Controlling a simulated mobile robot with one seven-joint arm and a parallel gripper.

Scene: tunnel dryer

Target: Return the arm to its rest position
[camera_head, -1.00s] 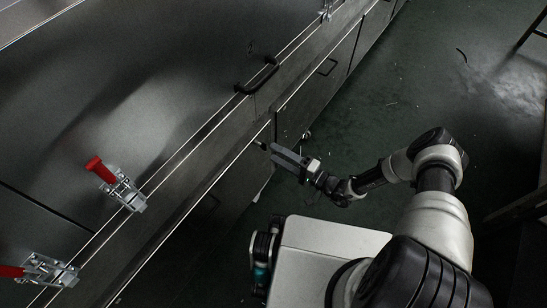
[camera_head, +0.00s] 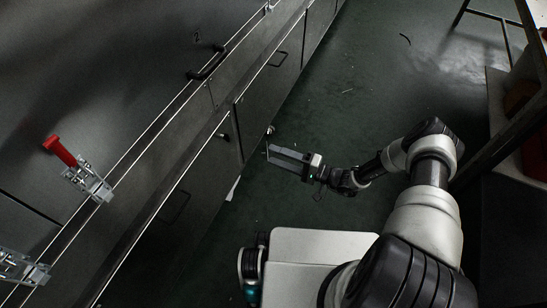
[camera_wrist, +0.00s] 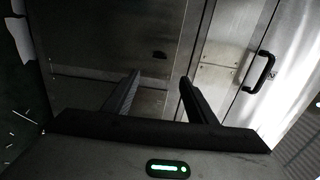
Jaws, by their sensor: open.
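My gripper (camera_head: 286,157) is in the middle of the head view, at the end of my bent arm, over the green floor beside the dryer's cabinet fronts. It is open and empty. In the wrist view its two fingers (camera_wrist: 158,88) stand apart with nothing between them. They point toward grey metal panels (camera_wrist: 107,31). In the head view a gap of floor shows between the gripper and the dryer (camera_head: 150,150).
The wrist view also shows a black handle (camera_wrist: 260,72) on a panel. A table-like frame (camera_head: 500,125) stands at right. Green floor (camera_head: 350,90) lies open between.

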